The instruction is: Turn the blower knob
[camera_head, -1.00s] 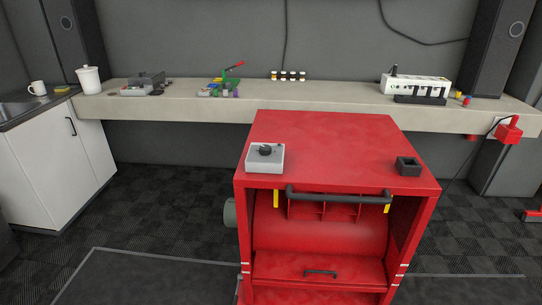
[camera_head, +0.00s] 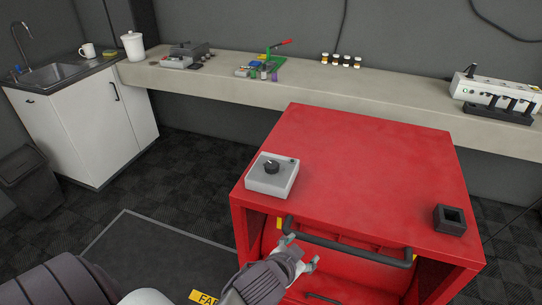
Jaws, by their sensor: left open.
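The blower knob (camera_head: 271,167) is a small black dial on top of a light grey control box (camera_head: 270,182). The box sits on the front left corner of the red machine's top (camera_head: 365,150). My left gripper (camera_head: 301,253) is open and empty. It shows in front of the machine's front edge, below the box in the picture and apart from the knob. My right gripper is not in view.
A dark grey handle bar (camera_head: 345,246) runs along the machine's front, close to my left gripper. A black square holder (camera_head: 450,219) sits at the front right corner. The rest of the red top is clear. A long bench (camera_head: 230,84) stands behind.

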